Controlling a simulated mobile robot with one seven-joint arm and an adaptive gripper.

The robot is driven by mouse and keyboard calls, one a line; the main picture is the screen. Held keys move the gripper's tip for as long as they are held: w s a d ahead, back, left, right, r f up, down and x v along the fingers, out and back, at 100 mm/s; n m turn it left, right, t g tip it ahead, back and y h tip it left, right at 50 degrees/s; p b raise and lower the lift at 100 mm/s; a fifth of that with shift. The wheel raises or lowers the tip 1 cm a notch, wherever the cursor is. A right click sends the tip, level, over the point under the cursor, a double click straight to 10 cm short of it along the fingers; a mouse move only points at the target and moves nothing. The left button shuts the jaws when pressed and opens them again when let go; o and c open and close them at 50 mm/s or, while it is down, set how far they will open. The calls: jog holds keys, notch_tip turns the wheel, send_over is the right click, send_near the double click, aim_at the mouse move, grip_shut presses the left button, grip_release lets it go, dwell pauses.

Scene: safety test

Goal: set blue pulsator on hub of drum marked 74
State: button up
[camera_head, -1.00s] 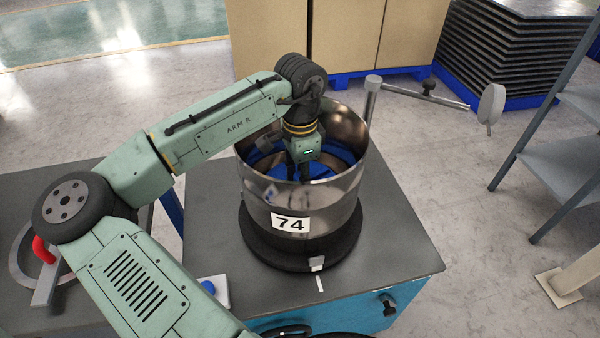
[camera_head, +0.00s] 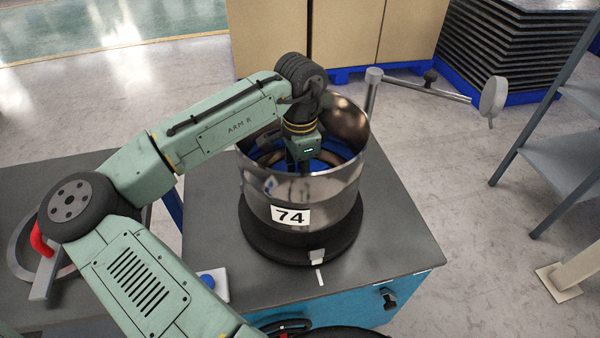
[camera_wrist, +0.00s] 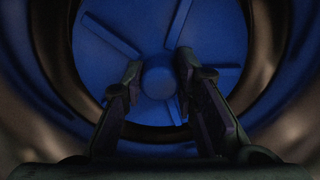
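The drum marked 74 (camera_head: 325,188) is an open steel cylinder, upright on a round black base. The blue pulsator (camera_wrist: 215,40) is a ribbed disc with a round centre knob, lying inside the drum; a bit of its blue shows in the head view (camera_head: 318,165). My gripper (camera_wrist: 159,75) reaches down into the drum, its two fingers on either side of the knob. A small gap shows between each finger and the knob, so it looks open. The hub is hidden under the disc, and I cannot tell whether the disc rests on it.
The drum stands on a dark-topped bench (camera_head: 395,240). A post with a side arm and grey disc (camera_head: 493,98) stands behind right. A blue button box (camera_head: 214,284) sits at front left. A grey shelf (camera_head: 560,160) is at the right.

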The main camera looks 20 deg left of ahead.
jog(key=o, duration=0.5)
jog(key=shift+r, duration=0.1)
notch_tip(320, 180, up, 19)
jog(key=p, duration=0.8)
dwell(0.5)
dwell(0.6)
